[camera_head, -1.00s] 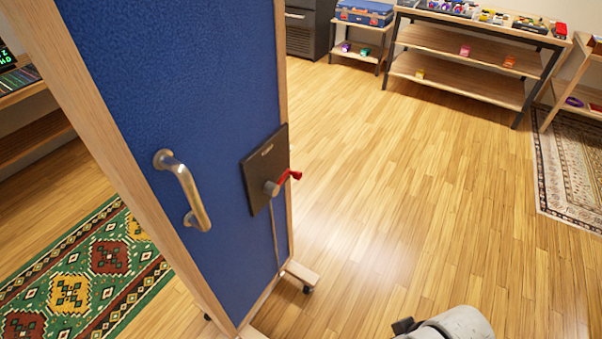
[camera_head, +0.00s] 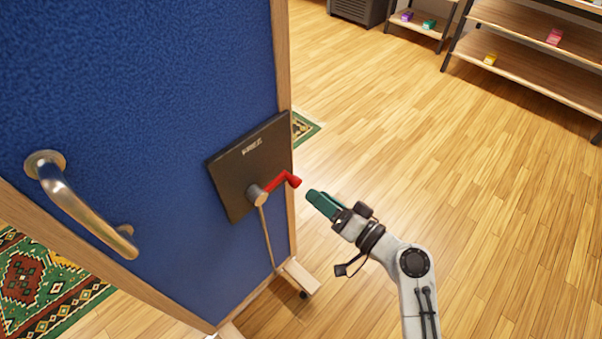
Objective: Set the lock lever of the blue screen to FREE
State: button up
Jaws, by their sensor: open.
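The blue screen (camera_head: 150,110) fills the left of the view, a blue panel in a wooden frame. A dark lock plate (camera_head: 238,168) is mounted near its right edge, with small lettering too small to read. The red lock lever (camera_head: 283,181) starts at a metal hub on the plate and points right, its end bent. My gripper (camera_head: 322,205) has green fingers and is just right of the lever's end, apart from it in the picture. It is open and holds nothing. The gap between its fingers is hard to see from here.
A metal pull handle (camera_head: 85,207) sticks out from the screen at left. A thin rod runs down from the lock to the screen's wheeled foot (camera_head: 299,277). A patterned rug (camera_head: 45,285) lies behind at left. Shelves (camera_head: 530,60) stand at the back right. The wooden floor at right is clear.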

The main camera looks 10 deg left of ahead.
aim_at(300, 184)
jog(key=x, duration=0.9)
jog(key=shift+s, duration=0.1)
jog(key=shift+f, duration=0.1)
grip_shut()
